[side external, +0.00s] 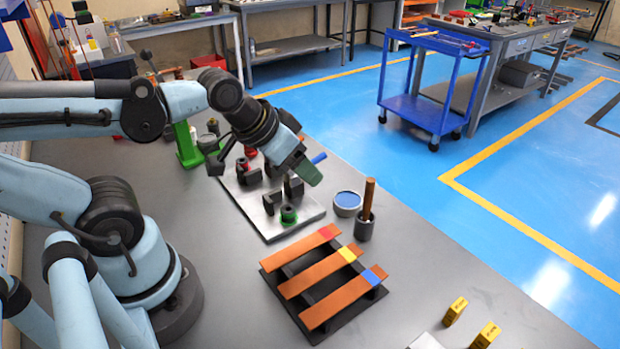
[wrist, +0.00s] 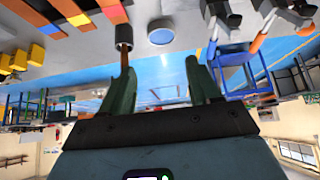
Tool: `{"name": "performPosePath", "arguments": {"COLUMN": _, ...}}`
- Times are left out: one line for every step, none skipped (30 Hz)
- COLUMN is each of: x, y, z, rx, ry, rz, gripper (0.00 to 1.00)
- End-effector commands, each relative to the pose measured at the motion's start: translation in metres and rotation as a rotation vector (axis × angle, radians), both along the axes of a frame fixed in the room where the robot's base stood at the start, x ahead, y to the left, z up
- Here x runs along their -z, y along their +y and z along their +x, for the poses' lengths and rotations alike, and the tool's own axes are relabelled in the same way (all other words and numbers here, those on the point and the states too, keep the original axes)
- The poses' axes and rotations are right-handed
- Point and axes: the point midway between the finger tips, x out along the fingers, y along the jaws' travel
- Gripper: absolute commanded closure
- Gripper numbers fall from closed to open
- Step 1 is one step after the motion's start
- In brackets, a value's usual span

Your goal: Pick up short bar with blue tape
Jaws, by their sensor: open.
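The bar with blue tape (side external: 335,303) is a flat copper-coloured strip with blue tape near its right end. It lies nearest the camera on a black rack (side external: 334,327), beside a bar with yellow tape (side external: 312,276) and a bar with red tape (side external: 290,254). My gripper (side external: 312,172) is above the bending plate, behind and above the rack, apart from the bars. In the wrist view my gripper (wrist: 160,72) shows two spread green fingers with nothing between them. Parts of the bars show at that view's upper left, cut by the frame.
The grey bending plate (side external: 262,222) carries black blocks and pins. Yellow blocks (side external: 455,311) stand at the front right.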

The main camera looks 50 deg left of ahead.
Motion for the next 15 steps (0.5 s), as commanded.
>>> {"name": "performPosePath", "arguments": {"x": -0.001, "y": -0.002, "z": 0.001, "rx": 0.003, "ry": 0.007, "rz": -0.004, "gripper": 0.38}}
{"name": "performPosePath", "arguments": {"x": -0.001, "y": -0.005, "z": 0.001, "rx": 0.005, "ry": 0.014, "rz": -0.007, "gripper": 0.38}}
{"name": "performPosePath", "arguments": {"x": -0.003, "y": -0.009, "z": 0.003, "rx": 0.01, "ry": 0.03, "rz": -0.015, "gripper": 0.38}}
{"name": "performPosePath", "arguments": {"x": -0.004, "y": -0.014, "z": 0.003, "rx": 0.014, "ry": 0.048, "rz": -0.023, "gripper": 0.38}}
{"name": "performPosePath", "arguments": {"x": -0.005, "y": -0.02, "z": 0.005, "rx": 0.018, "ry": 0.068, "rz": -0.032, "gripper": 0.38}}
{"name": "performPosePath", "arguments": {"x": -0.007, "y": -0.03, "z": 0.006, "rx": 0.024, "ry": 0.102, "rz": -0.044, "gripper": 0.38}}
{"name": "performPosePath", "arguments": {"x": -0.009, "y": -0.039, "z": 0.008, "rx": 0.028, "ry": 0.131, "rz": -0.054, "gripper": 0.38}}
{"name": "performPosePath", "arguments": {"x": -0.01, "y": -0.048, "z": 0.009, "rx": 0.033, "ry": 0.164, "rz": -0.062, "gripper": 0.38}}
{"name": "performPosePath", "arguments": {"x": -0.012, "y": -0.06, "z": 0.01, "rx": 0.037, "ry": 0.21, "rz": -0.072, "gripper": 0.38}}
{"name": "performPosePath", "arguments": {"x": -0.013, "y": -0.071, "z": 0.01, "rx": 0.039, "ry": 0.246, "rz": -0.077, "gripper": 0.38}}
{"name": "performPosePath", "arguments": {"x": -0.014, "y": -0.08, "z": 0.01, "rx": 0.04, "ry": 0.281, "rz": -0.08, "gripper": 0.38}}
{"name": "performPosePath", "arguments": {"x": -0.015, "y": -0.094, "z": 0.01, "rx": 0.041, "ry": 0.327, "rz": -0.081, "gripper": 0.38}}
{"name": "performPosePath", "arguments": {"x": -0.016, "y": -0.104, "z": 0.009, "rx": 0.04, "ry": 0.361, "rz": -0.078, "gripper": 0.38}}
{"name": "performPosePath", "arguments": {"x": -0.016, "y": -0.113, "z": 0.008, "rx": 0.038, "ry": 0.394, "rz": -0.076, "gripper": 0.38}}
{"name": "performPosePath", "arguments": {"x": -0.017, "y": -0.125, "z": 0.007, "rx": 0.037, "ry": 0.434, "rz": -0.069, "gripper": 0.38}}
